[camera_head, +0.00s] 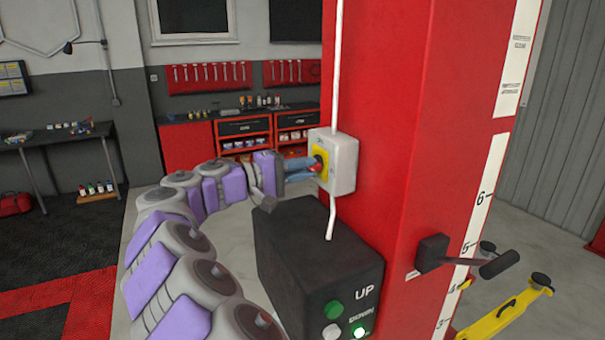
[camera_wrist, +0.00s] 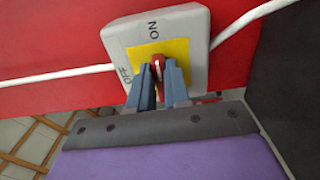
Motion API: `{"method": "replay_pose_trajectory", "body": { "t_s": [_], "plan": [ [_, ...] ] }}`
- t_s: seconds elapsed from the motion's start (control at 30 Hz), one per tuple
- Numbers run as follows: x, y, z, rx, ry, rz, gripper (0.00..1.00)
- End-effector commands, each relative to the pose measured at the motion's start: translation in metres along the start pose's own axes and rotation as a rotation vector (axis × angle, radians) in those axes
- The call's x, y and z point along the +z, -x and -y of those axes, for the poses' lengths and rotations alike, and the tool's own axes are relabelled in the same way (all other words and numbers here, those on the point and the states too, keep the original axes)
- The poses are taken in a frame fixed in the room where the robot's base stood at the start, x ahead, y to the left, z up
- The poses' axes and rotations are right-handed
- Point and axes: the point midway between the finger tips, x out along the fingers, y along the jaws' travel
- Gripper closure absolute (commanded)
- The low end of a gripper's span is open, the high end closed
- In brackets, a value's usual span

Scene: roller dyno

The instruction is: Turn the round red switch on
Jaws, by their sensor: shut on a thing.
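The round red switch (camera_head: 318,162) sits on a yellow plate on a pale grey box (camera_head: 345,165), fixed to the side of a red post. In the wrist view, the switch (camera_wrist: 158,65) shows between my fingertips, and the box (camera_wrist: 200,40) carries the marks ON and OFF. My gripper (camera_head: 312,164) reaches the switch from the left with its blue-grey fingers. In the wrist view, my gripper (camera_wrist: 160,72) is shut on the red switch. The fingers hide part of the switch, and its exact pointing direction is hard to tell.
The red post (camera_head: 405,120) stands right of the box. A white cable (camera_head: 336,70) runs above and below the box. A black control box (camera_head: 310,265) marked UP and DOWN juts out below. A red tool bench (camera_head: 250,135) stands farther back. Open floor lies at left.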

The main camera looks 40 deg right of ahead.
Motion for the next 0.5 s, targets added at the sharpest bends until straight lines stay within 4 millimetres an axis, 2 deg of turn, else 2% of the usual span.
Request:
{"method": "replay_pose_trajectory", "body": {
  "t_s": [0.47, 0.5],
  "plan": [
    [-0.0001, -0.0005, 0.0044, -0.008, -0.011, 0.003, 1.00],
    [-0.0001, -0.0005, 0.0045, -0.008, -0.011, 0.003, 0.80]
  ]
}}
